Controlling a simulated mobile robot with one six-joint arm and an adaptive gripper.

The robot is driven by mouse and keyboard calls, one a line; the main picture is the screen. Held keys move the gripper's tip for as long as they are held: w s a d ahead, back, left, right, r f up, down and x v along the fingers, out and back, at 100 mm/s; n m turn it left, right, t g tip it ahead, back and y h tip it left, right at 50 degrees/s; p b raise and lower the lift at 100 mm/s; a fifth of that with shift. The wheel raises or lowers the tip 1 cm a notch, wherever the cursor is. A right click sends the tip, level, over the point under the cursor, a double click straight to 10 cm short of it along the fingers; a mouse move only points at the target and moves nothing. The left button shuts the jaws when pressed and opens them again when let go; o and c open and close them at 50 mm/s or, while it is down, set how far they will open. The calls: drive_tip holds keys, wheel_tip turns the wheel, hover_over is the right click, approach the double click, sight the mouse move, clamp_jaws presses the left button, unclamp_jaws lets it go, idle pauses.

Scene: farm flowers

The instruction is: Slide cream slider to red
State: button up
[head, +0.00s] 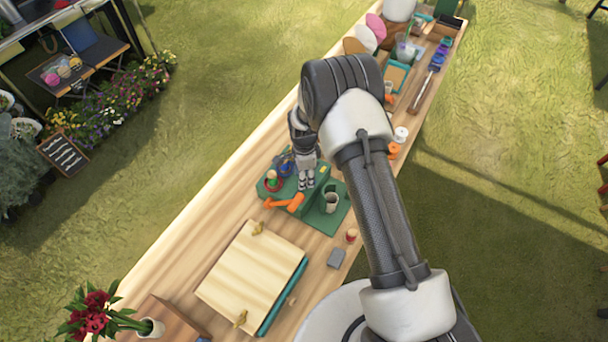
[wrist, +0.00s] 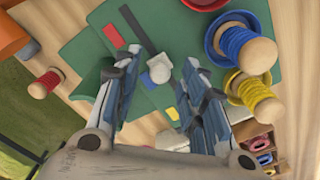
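The cream slider (wrist: 160,69) is a small pale knob on a dark slot (wrist: 138,28) in a green board (wrist: 85,50). A red mark (wrist: 114,36) lies beside the slot near its upper part in the wrist view. A yellow mark (wrist: 172,113) lies near the lower end. My gripper (wrist: 161,59) is open, with one finger on each side of the slider and visible gaps between. I cannot tell its height over the board. In the head view my gripper (head: 305,185) is over the green board (head: 318,220), and the slider is hidden.
An orange tool (head: 285,203) and a grey cup (head: 332,200) are close to my gripper. A wooden press (head: 250,270) lies in front.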

drive_tip(key=shift+c, duration=0.5)
clamp_jaws()
drive_tip(key=shift+s, duration=0.1)
